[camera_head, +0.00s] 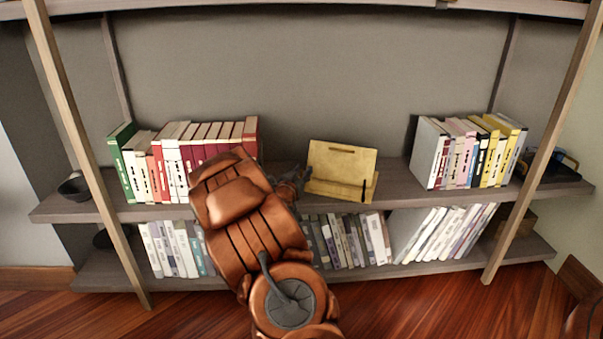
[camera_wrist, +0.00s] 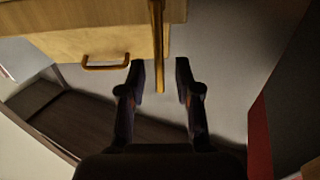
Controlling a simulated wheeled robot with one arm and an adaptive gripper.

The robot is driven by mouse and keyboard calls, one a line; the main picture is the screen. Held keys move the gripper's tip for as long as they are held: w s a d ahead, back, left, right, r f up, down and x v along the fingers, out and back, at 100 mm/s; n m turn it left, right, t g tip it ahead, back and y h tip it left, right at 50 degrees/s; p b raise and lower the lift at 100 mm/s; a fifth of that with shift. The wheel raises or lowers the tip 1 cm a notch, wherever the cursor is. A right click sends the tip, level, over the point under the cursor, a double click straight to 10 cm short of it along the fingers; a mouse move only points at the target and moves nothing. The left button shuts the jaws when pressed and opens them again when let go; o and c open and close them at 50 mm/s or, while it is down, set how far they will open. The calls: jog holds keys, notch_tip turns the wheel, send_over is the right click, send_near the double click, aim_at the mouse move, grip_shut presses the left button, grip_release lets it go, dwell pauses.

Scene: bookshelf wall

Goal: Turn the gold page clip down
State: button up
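A wooden book stand (camera_head: 342,163) stands on the upper shelf between two groups of books. A small dark upright piece (camera_head: 364,190) shows at its lower right. In the wrist view, the stand's board (camera_wrist: 95,45) fills the upper left. A gold rod (camera_wrist: 157,40) runs down from the top edge, its end between my fingertips, with a gap to each finger. A gold U-shaped piece (camera_wrist: 105,66) sits on the board's edge. I cannot tell which gold piece is the page clip. My gripper (camera_wrist: 161,78) is open; in the head view it (camera_head: 291,184) is at the stand's left side, partly hidden by my arm.
Books stand left (camera_head: 185,160) and right (camera_head: 470,152) on the upper shelf (camera_head: 400,185). A dark bowl (camera_head: 74,187) sits at the far left. More books (camera_head: 350,240) fill the lower shelf. Shelf surface is clear around the stand's right side.

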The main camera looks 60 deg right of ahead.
grip_shut()
